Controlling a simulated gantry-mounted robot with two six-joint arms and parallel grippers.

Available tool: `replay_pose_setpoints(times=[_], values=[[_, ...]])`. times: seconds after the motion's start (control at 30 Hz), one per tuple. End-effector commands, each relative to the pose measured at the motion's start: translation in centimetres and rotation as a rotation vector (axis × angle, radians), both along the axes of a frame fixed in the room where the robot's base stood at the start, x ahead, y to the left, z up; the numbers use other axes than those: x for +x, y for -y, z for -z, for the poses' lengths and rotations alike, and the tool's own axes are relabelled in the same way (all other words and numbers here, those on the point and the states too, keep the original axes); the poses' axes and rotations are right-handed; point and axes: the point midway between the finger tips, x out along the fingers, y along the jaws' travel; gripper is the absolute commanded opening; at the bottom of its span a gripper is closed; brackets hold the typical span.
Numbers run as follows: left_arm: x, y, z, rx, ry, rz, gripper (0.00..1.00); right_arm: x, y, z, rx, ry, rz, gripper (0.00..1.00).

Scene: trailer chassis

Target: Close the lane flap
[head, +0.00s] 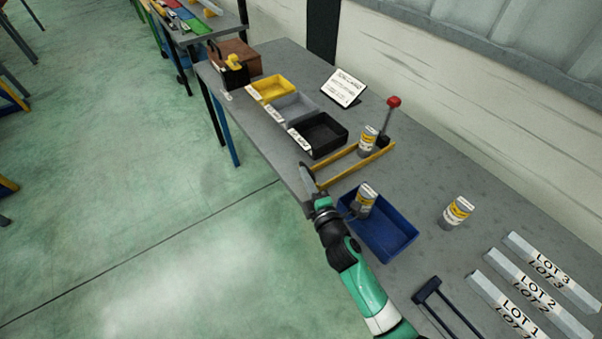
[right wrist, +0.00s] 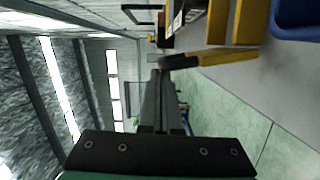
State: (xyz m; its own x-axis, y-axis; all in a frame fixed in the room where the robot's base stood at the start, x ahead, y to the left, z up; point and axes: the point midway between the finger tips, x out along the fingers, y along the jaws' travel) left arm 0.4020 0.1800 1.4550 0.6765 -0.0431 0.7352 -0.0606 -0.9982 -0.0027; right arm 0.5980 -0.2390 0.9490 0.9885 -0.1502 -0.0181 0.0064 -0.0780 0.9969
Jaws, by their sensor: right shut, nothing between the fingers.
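The lane is a pair of yellow rails (head: 355,166) on the grey table, with a labelled can (head: 368,141) standing between them. At its front end, by the table edge, a yellow bar with a dark tip shows in the right wrist view (right wrist: 218,58). It looks like the flap and lies crosswise near the rail ends; its exact angle is hard to tell. My right gripper (head: 306,172) is shut and empty, beside this front end. In the right wrist view its fingers (right wrist: 161,85) point towards the bar's dark tip; contact cannot be told. My left gripper is out of view.
A red-knobbed lever (head: 393,102) stands at the lane's back end. A blue tray (head: 398,243) holding a can lies right of the lane, a black bin (head: 325,133) left of it. Another can (head: 457,212) stands alone. Open floor lies in front of the table.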

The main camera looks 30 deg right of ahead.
Motion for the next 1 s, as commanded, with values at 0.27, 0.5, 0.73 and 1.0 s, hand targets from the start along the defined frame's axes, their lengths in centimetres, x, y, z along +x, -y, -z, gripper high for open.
replay_pose_setpoints(times=[0.27, 0.5, 0.73, 1.0], values=[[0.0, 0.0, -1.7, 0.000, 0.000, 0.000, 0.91, 0.0, 0.4, -0.5, 0.116, -0.011, 0.001, 0.00], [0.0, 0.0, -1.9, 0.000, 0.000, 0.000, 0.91, 0.1, 0.5, -0.3, 0.148, -0.014, 0.000, 0.00], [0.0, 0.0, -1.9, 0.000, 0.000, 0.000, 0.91, 0.1, 0.5, -0.3, 0.149, -0.014, 0.000, 0.00], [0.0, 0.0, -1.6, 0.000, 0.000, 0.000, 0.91, 0.0, 0.0, -0.3, 0.148, -0.013, -0.002, 0.00]])
